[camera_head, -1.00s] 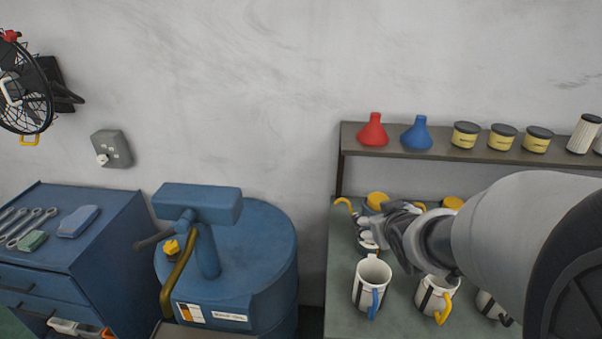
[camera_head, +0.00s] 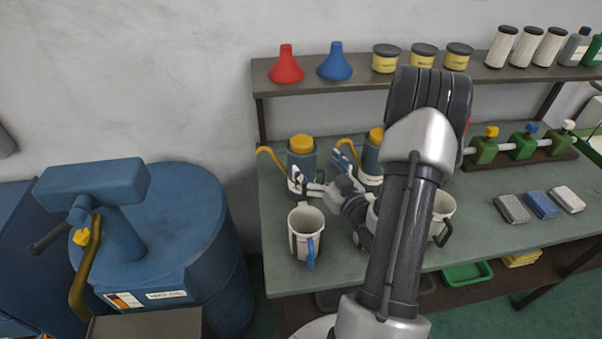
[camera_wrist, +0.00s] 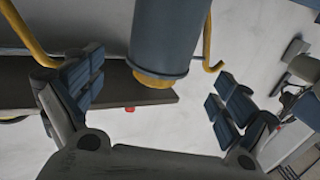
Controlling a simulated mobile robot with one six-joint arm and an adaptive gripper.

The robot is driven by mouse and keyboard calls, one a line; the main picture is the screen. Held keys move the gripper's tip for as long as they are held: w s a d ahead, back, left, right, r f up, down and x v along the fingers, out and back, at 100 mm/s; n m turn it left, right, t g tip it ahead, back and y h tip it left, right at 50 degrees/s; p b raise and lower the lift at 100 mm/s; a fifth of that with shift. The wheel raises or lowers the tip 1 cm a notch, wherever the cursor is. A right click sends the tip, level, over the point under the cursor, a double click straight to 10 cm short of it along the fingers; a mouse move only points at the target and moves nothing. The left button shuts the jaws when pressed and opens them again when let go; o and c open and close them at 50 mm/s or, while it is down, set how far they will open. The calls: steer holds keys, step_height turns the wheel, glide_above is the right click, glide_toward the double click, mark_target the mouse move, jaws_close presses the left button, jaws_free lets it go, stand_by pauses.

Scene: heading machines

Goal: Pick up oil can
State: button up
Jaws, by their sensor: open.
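Two oil cans stand on the green-topped bench in the head view, blue with yellow caps and yellow spouts. The left oil can (camera_head: 302,160) is partly covered by my gripper (camera_head: 322,172). The right oil can (camera_head: 371,160) is partly covered by my gripper and arm. My gripper is open, with its fingers close to the left can. In the wrist view, one blue oil can (camera_wrist: 163,38) appears upside down between the open fingers of my gripper (camera_wrist: 158,95), with clear gaps on both sides. I cannot tell how deep the can is between the fingers.
White mugs, one with a blue handle (camera_head: 305,232) and another with a dark handle (camera_head: 441,215), stand in front. A shelf (camera_head: 360,78) with red and blue funnels and yellow tins runs above. A blue drum (camera_head: 180,225) stands left. Sponge-like blocks (camera_head: 541,204) lie right.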

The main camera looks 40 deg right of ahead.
step_height(320, 180, down, 2)
steer(key=shift+f, duration=0.1)
steer(key=shift+w, duration=0.3)
steer(key=w, duration=0.4)
steer(key=w+d+b, duration=0.1)
steer(key=w, duration=0.2)
steer(key=shift+d, duration=0.1)
steer(key=shift+c, duration=0.5)
steer(key=c, duration=2)
